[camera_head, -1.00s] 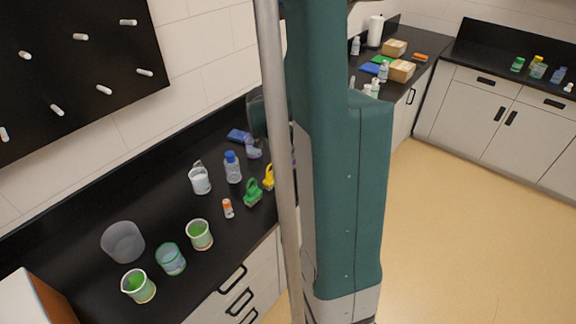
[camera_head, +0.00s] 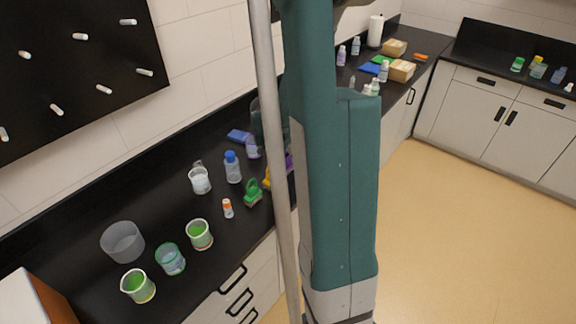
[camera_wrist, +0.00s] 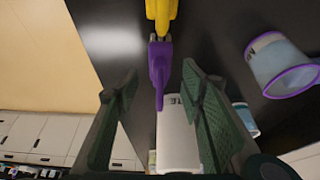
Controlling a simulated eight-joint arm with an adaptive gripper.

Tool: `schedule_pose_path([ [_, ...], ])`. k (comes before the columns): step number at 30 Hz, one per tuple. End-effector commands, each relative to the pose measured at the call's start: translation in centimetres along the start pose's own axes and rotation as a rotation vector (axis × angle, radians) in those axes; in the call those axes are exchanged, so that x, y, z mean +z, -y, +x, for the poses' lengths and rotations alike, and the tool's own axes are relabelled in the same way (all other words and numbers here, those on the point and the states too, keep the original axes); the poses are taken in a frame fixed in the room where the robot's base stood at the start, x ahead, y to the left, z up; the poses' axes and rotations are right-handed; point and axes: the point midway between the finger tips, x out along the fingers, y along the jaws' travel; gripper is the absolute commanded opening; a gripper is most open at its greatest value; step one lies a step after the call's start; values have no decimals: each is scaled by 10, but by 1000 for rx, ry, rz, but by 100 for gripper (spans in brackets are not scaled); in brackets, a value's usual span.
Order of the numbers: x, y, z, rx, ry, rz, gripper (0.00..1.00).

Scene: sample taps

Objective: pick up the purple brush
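The purple brush (camera_wrist: 160,62) is in the upper middle of the wrist view, over the black counter, with its narrow end pointing down the picture. In the head view only a small purple part (camera_head: 289,162) shows beside my arm and the grey pole. My gripper (camera_wrist: 160,78) is open, with one dark green finger on each side of the brush in the picture. No contact shows, and I cannot tell the gap in depth. In the head view my gripper is mostly hidden behind my arm.
A yellow brush-like item (camera_wrist: 161,12) lies right beside the purple one. A purple-rimmed beaker (camera_wrist: 279,66) stands to the right, and a white container (camera_wrist: 178,140) is below. In the head view a green item (camera_head: 253,193), a blue-capped bottle (camera_head: 232,168) and several beakers stand left.

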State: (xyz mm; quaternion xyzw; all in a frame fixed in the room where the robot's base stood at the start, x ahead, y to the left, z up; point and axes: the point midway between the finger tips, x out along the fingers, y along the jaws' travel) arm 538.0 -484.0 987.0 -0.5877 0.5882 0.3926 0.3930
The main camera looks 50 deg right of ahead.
Motion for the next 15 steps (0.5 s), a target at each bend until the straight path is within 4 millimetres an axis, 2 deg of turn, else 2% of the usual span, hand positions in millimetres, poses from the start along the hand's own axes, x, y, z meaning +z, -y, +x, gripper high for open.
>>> schedule_pose_path([
  [6,0,0,20,0,0,0,39],
  [15,1,0,29,0,0,-1,39],
])
